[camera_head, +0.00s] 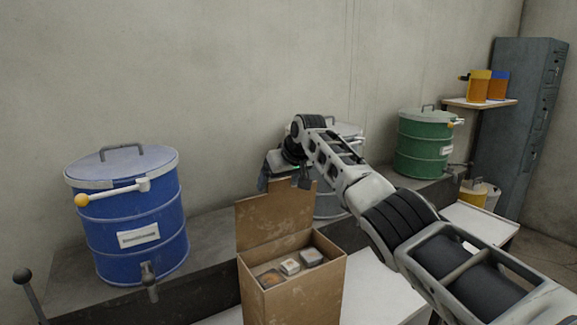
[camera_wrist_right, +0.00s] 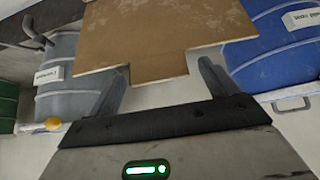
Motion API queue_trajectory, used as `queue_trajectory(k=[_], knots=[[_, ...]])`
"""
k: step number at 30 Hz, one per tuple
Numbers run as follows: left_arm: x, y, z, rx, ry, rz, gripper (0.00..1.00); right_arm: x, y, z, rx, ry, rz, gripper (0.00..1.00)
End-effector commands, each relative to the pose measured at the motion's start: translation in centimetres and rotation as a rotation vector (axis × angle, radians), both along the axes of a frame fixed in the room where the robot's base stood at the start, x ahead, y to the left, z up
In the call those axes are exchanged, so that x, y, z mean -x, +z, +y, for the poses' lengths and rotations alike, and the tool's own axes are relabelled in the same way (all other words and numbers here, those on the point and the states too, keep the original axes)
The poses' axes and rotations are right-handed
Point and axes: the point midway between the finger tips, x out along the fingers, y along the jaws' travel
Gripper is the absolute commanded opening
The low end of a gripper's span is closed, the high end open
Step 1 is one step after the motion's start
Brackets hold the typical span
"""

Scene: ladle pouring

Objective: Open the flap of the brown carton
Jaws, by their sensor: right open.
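The brown carton (camera_head: 316,293) stands at the front centre in the head view, with several small boxes (camera_head: 289,267) inside. Its flap (camera_head: 277,217) stands upright at the far left side, and the top is uncovered. My right gripper (camera_head: 284,177) is just behind the flap's top edge, with its fingers partly hidden. In the right wrist view, the flap (camera_wrist_right: 150,38) fills the upper middle, its notched edge towards my right gripper (camera_wrist_right: 163,72). The fingers are apart, one near each side of the flap's narrow part. Contact cannot be told. My left gripper is not in view.
A blue drum (camera_head: 130,220) with a yellow-tipped lever stands at left, and a green drum (camera_head: 423,145) at right on the dark ledge. A grey drum (camera_head: 330,206) is partly hidden behind my right arm. A shelf (camera_head: 480,103) holds orange containers before a grey cabinet (camera_head: 520,120).

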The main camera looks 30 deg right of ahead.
Motion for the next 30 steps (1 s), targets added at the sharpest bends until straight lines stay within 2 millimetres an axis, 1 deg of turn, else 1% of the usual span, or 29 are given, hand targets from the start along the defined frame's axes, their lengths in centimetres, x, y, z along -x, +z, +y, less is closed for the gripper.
queue_trajectory(k=[6, 10, 12, 15, 18, 21, 25, 30], knots=[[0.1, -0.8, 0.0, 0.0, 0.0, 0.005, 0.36, 1.5, 1.7, -0.2, 0.004, 0.001, -0.004, 0.85], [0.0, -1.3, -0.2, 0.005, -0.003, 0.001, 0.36, 3.3, 4.1, -0.4, 0.004, -0.001, -0.005, 0.85], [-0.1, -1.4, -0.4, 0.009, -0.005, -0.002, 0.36, 4.4, 5.5, -0.5, 0.002, 0.0, -0.006, 0.85], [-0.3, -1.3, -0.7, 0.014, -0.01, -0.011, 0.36, 5.9, 7.5, -0.6, 0.002, 0.0, -0.003, 0.85], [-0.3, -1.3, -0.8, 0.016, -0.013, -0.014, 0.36, 7.2, 9.2, -0.7, 0.001, 0.0, -0.003, 0.85], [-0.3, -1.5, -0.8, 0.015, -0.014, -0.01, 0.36, 8.3, 10.5, -0.7, 0.002, 0.0, 0.001, 0.85], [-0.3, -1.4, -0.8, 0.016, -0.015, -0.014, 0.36, 9.1, 11.7, -0.8, 0.001, -0.001, 0.002, 0.85], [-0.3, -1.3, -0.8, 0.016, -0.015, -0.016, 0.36, 9.5, 12.1, -0.8, 0.001, -0.001, 0.004, 0.85]])
